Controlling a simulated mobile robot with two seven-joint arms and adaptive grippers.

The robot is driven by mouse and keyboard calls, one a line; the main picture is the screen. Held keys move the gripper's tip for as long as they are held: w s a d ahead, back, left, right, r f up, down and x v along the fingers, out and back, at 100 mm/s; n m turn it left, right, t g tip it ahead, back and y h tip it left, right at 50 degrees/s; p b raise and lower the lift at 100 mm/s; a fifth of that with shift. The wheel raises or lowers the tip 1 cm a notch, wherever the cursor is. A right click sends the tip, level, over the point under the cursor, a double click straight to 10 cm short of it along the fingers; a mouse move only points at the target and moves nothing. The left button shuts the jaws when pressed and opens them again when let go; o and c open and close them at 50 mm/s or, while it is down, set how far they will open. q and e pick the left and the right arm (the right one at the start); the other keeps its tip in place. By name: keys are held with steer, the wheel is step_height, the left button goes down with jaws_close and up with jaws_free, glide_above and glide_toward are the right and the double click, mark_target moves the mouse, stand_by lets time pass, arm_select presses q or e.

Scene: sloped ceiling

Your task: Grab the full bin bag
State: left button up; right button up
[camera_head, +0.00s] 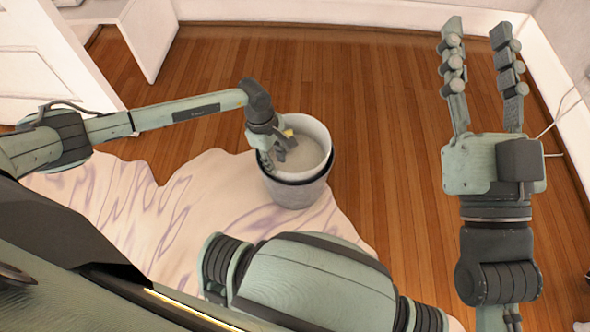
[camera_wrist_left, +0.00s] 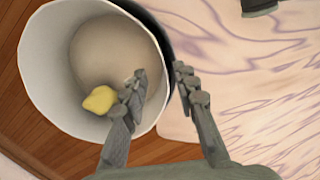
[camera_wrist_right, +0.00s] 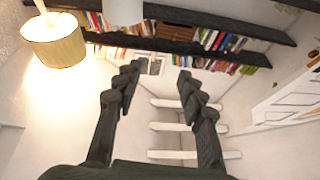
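A round pale bin (camera_head: 318,140) stands on the floor at the centre of the head view, with a white inside and a dark band below its rim. In the left wrist view the white lining (camera_wrist_left: 50,70) holds a yellow lump (camera_wrist_left: 99,100). I cannot tell whether the lining is the bag. My left gripper (camera_head: 274,156) is at the bin's near left rim, its fingers apart. In the left wrist view one finger of the left gripper (camera_wrist_left: 160,73) overlaps the opening and the other is outside the rim. My right gripper (camera_head: 477,33) is open and empty, away from the bin.
A pale, purple-patterned rug (camera_head: 190,215) lies beside the bin on the wooden floor (camera_head: 370,90). White furniture (camera_head: 150,35) stands at the upper left. A white wall edge (camera_head: 550,80) is at the right. The right wrist view shows a lamp (camera_wrist_right: 53,42) and shelves of books (camera_wrist_right: 215,40).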

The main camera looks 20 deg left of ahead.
mark_target(279, 168)
arm_select(q)
steer(key=f, duration=0.3)
steer(key=shift+d+f, duration=0.3)
steer(key=shift+d, duration=0.05)
jaws_close()
